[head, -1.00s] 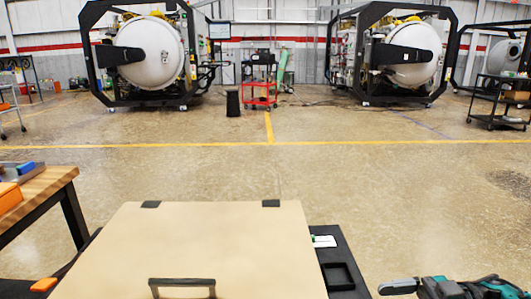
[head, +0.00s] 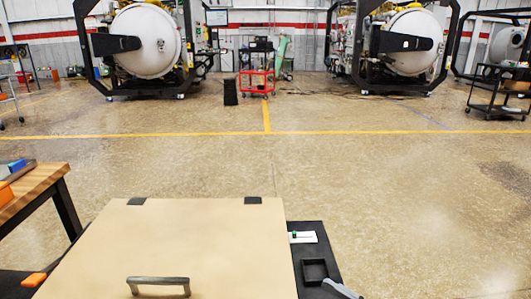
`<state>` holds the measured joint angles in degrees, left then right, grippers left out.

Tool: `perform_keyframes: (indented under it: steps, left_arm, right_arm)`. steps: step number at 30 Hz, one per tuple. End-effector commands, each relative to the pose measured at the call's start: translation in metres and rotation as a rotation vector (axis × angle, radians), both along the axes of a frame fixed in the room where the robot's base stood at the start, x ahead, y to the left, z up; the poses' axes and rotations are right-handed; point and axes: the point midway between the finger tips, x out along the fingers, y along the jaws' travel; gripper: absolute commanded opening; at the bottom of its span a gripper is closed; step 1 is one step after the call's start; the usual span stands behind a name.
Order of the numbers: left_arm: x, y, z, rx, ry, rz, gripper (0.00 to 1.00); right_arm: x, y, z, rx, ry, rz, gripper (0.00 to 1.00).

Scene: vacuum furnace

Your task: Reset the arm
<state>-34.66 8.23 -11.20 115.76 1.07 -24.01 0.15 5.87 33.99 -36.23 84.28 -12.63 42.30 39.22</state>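My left gripper is not in view. At the bottom edge, right of the tan lidded panel, a short grey piece (head: 341,289) sticks into the head view. It looks like the tip of my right gripper, but most of it is cut off. I cannot tell whether it is open or shut, or whether it holds anything. It shows near a small black square tray (head: 316,271); whether it touches anything is unclear.
The tan panel (head: 190,240) with a handle (head: 158,283) fills the front. A wooden workbench (head: 38,183) stands at left. Two furnaces (head: 146,45) (head: 408,45), a red cart (head: 256,84) and a dark cart (head: 497,93) stand far back. The middle floor is clear.

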Motion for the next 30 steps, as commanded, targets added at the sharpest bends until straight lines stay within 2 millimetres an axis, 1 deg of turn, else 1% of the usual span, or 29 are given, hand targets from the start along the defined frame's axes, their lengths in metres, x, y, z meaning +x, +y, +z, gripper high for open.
perform_keyframes:
  steps: [1,4,7,9,11,12,15,18,22,30]
  left_arm:
    - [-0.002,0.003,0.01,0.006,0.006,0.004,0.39]
    - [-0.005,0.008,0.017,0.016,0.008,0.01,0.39]
    - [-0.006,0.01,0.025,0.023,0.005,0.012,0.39]
    - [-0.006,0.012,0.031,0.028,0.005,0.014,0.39]
    - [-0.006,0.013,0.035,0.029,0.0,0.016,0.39]
    - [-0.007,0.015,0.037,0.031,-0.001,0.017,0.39]
    - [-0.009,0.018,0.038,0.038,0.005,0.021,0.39]
    - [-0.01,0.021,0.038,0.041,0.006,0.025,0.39]
    - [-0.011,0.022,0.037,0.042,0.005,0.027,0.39]
    - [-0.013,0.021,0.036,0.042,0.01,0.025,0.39]
  right_arm:
    - [-0.006,0.007,0.005,0.009,0.039,-0.1,0.89]
    - [-0.013,0.006,-0.002,-0.029,0.131,-0.297,0.89]
    - [-0.029,-0.005,-0.015,-0.101,0.26,-0.471,0.89]
    - [-0.046,-0.017,-0.027,-0.167,0.363,-0.57,0.89]
    - [-0.063,-0.028,-0.037,-0.228,0.45,-0.635,0.89]
    - [-0.075,-0.035,-0.043,-0.267,0.506,-0.668,0.89]
    - [-0.102,-0.049,-0.056,-0.348,0.618,-0.721,0.89]
    - [-0.12,-0.058,-0.063,-0.4,0.689,-0.743,0.89]
    - [-0.128,-0.062,-0.067,-0.426,0.72,-0.752,0.89]
    - [-0.128,-0.061,-0.068,-0.427,0.718,-0.75,0.89]
